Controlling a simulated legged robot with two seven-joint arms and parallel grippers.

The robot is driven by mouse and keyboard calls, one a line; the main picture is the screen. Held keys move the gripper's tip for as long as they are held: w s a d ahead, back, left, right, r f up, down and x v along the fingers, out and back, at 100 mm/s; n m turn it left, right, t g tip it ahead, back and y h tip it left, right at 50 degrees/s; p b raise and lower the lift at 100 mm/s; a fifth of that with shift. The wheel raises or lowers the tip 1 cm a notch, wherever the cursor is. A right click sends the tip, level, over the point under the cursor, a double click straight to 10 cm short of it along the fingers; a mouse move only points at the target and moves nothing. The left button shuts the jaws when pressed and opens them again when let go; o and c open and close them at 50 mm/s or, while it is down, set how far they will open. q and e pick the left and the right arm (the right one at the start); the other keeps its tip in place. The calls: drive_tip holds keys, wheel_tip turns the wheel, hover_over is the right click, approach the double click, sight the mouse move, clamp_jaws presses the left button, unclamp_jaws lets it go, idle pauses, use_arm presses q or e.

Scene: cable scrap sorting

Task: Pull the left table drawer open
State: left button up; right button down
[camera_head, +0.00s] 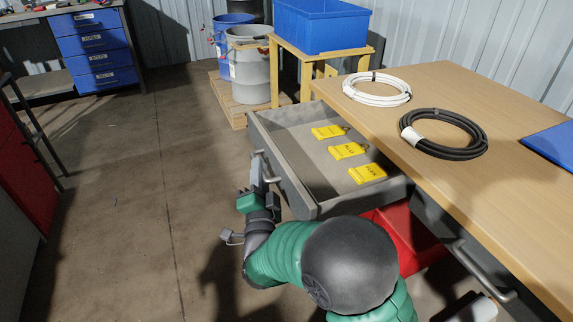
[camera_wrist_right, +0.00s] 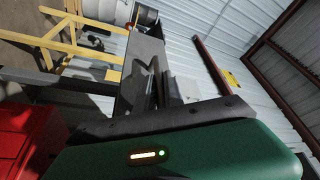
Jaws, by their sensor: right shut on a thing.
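The left table drawer (camera_head: 287,187) stands open, pulled well out from the wooden table (camera_head: 440,85). Its grey inside shows, with three yellow tags (camera_head: 347,150) lying in a row on its floor. My right gripper (camera_head: 258,172) is at the drawer's front and is shut on the drawer handle (camera_head: 268,166). In the right wrist view the gripper's dark fingers (camera_wrist_right: 160,88) reach toward a grey surface; the grip itself is hard to make out there. My left gripper is not in view.
A white cable coil (camera_head: 377,89) and a black one (camera_head: 443,133) lie on the table. A second drawer's handle (camera_head: 480,269) is at the right. A red container (camera_head: 405,240) is below. Buckets (camera_head: 249,68) stand on a pallet behind. The floor at left is clear.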

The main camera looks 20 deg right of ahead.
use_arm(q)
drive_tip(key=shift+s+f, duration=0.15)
use_arm(e)
drive_tip(key=a, duration=0.8)
drive_tip(key=shift+s+a+f, duration=0.2)
drive_tip(key=shift+s+a, duration=0.15)
drive_tip(key=c, duration=1.7)
unclamp_jaws()
drive_tip(key=shift+w, duration=0.1)
